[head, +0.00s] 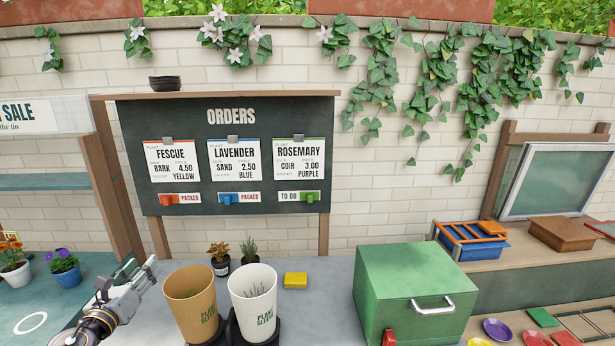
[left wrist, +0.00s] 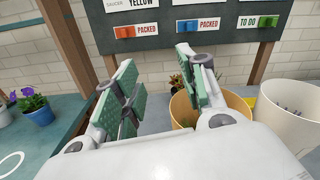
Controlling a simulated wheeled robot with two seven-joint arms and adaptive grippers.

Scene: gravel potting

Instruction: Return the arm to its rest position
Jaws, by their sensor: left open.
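My left gripper (head: 136,275) is at the lower left in the head view, left of the tan plant sleeve (head: 190,292). In the left wrist view its two green-padded fingers (left wrist: 158,92) stand apart with nothing between them. The tan sleeve (left wrist: 238,108) shows just beyond the right finger, partly hidden by it; I cannot tell whether they touch. The white plant sleeve (head: 253,300) stands right of the tan one with thin stems inside. My right gripper is not in view.
Two small potted plants (head: 220,262) and a yellow block (head: 295,280) sit behind the sleeves. A green box (head: 405,285) stands to the right. The orders board (head: 232,155) rises behind. Flower pots (head: 64,272) stand on the left bench. Some grey table is clear between white sleeve and box.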

